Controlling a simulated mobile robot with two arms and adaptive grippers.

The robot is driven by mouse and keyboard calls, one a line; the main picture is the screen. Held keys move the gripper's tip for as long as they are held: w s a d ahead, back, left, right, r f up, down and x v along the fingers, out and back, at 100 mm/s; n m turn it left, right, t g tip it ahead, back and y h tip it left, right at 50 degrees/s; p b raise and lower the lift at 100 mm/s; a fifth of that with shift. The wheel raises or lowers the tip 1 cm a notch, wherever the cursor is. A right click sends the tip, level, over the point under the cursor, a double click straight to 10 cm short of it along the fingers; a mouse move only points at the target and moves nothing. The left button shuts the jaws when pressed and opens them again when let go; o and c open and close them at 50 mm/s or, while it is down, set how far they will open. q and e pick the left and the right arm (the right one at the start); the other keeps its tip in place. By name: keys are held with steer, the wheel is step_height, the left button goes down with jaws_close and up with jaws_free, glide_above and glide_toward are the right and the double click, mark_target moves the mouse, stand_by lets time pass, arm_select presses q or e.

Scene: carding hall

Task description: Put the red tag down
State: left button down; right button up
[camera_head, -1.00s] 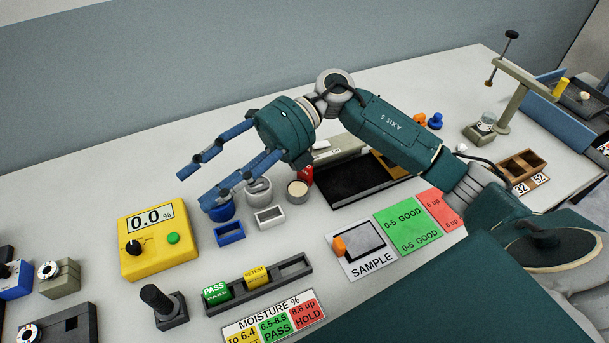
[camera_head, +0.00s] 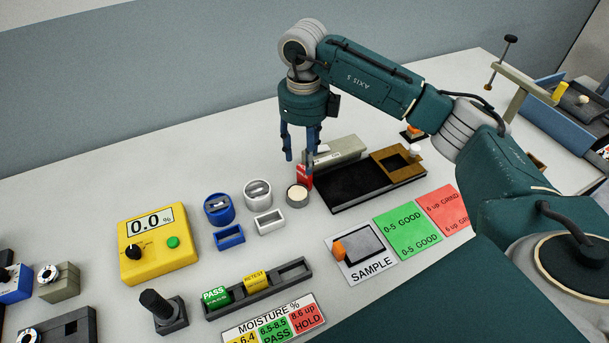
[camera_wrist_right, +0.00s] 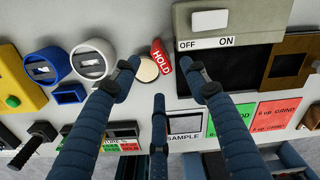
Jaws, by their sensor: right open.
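The red tag (camera_head: 304,177), marked HOLD in the right wrist view (camera_wrist_right: 161,55), stands beside a small round pot with a cream top (camera_head: 297,194), left of the black tray. My right gripper (camera_head: 299,162) points down just above and around the tag. Its fingers are spread, with the tag between the fingertips in the right wrist view; I see no finger closed on it. The dark tag rack (camera_head: 262,297) holds a green PASS tag (camera_head: 215,295) and a yellow RETEST tag (camera_head: 255,281); its right slot is empty. My left gripper is out of view.
A black tray (camera_head: 345,193) with a grey switch block (camera_head: 340,150) lies close right of the tag. Blue (camera_head: 219,209) and white (camera_head: 258,193) round holders stand left. A yellow meter (camera_head: 158,245) reads 0.0. Bare table lies between the pot and the rack.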

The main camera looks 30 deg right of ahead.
mark_target(303, 169)
step_height(303, 169, down, 4)
steer(key=shift+w+a+f+p, duration=0.1)
steer(key=shift+f+p, duration=0.1)
steer(key=shift+p, duration=0.85)
steer(key=shift+f, duration=0.3)
jaws_close()
